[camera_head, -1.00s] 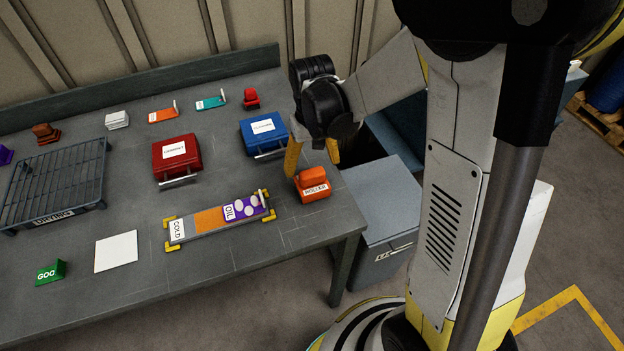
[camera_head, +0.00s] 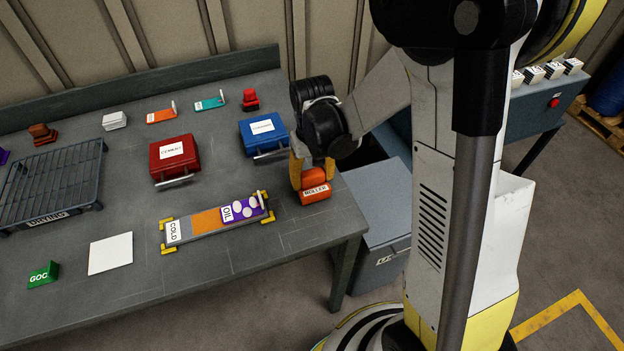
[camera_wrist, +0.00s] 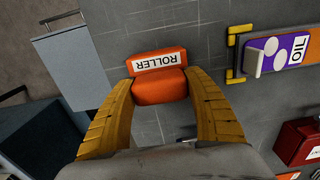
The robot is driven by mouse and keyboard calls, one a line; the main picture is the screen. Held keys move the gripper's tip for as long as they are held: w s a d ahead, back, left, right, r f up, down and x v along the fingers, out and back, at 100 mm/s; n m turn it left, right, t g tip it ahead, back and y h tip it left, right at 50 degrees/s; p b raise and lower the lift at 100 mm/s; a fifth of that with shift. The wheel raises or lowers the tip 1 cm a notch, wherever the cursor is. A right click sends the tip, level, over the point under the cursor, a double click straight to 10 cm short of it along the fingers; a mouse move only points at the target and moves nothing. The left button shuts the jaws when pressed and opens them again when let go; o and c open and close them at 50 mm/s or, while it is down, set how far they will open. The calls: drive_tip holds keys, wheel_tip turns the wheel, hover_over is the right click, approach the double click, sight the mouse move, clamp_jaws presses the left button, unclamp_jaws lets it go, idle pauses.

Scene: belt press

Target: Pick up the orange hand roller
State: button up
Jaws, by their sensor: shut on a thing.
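The orange hand roller (camera_head: 315,189) with a white ROLLER label stands at the right end of the grey workbench. My gripper (camera_head: 312,174) reaches down over it from above, with its yellow fingers on both sides of the roller's upper part. In the wrist view the roller (camera_wrist: 158,87) sits between the fingertips of my gripper (camera_wrist: 159,82), which are shut on its raised orange grip. The roller looks upright and at the bench top; I cannot tell whether it is resting there or just clear of it.
The belt strip in its yellow-cornered holder (camera_head: 190,238) lies left of the roller. A blue box (camera_head: 263,133) and a red box (camera_head: 174,160) stand behind. A grey cabinet (camera_head: 376,200) is beyond the bench's right edge.

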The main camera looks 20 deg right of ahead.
sight(312, 172)
wheel_tip(312, 172, up, 4)
drive_tip(key=shift+r+p, duration=0.1)
drive_tip(key=shift+p, duration=0.85)
drive_tip(key=s+d+r+p, duration=0.3)
drive_tip(key=s+d+r, duration=0.3)
drive_tip(key=s, duration=0.4)
drive_tip(key=shift+r, duration=0.4)
drive_tip(key=shift+d, duration=0.1)
drive_tip(key=o, duration=0.8)
drive_tip(key=shift+c, duration=0.2)
drive_tip(key=c, duration=0.5)
drive_tip(key=shift+o, duration=0.2)
drive_tip(key=shift+w, duration=0.15)
